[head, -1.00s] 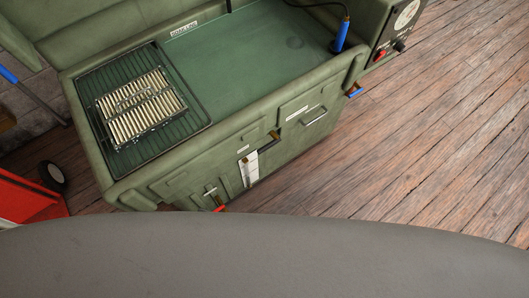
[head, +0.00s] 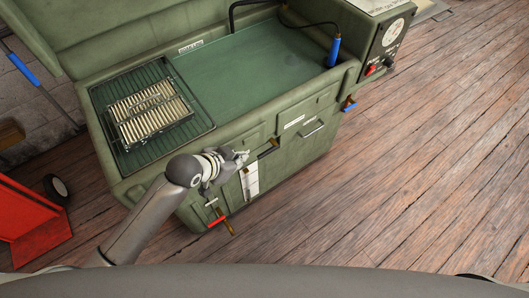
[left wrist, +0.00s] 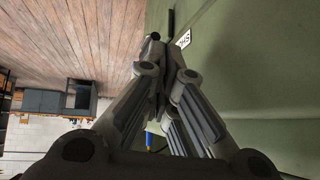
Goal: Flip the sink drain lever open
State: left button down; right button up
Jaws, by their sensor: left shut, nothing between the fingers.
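The sink is a green wash cabinet (head: 200,140) with a basin on top. Several small fittings sit on its front and side: a red handle (head: 216,222) by a brass pipe low down, a brass piece (head: 272,145) at a dark slot, and a blue handle (head: 348,104) at the right end. I cannot tell from labels which one is the drain lever. My left gripper (head: 241,157) is shut and empty, close to the front panel, left of the brass piece and above the red handle. In the left wrist view its fingers (left wrist: 162,68) are together beside the green panel. My right gripper is out of view.
A wire rack (head: 110,100) with a metal-ribbed part lies over the basin's left side. A blue-handled brush or nozzle (head: 333,50) stands in the right corner. A control box (head: 385,45) is at right. A red cart (head: 30,220) stands at left. The wooden floor at right is clear.

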pick_arm(q)
jog(key=d+r+m+h, duration=0.1)
jog(key=d+r+m, duration=0.1)
jog(key=r, duration=0.4)
jog(key=shift+w+d+m, duration=0.4)
jog(key=shift+w+d, duration=0.05)
jog(key=shift+d, duration=0.15)
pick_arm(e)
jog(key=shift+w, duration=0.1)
pick_arm(q)
send_near(273, 148)
jog(key=d+r+x, duration=0.1)
jog(key=x, duration=0.3)
jog(key=shift+w+a+f, duration=0.15)
jog(key=shift+f, duration=0.25)
jog(key=shift+w+a+f, duration=0.1)
jog(key=shift+a+f, duration=0.05)
jog(key=shift+f, duration=0.2)
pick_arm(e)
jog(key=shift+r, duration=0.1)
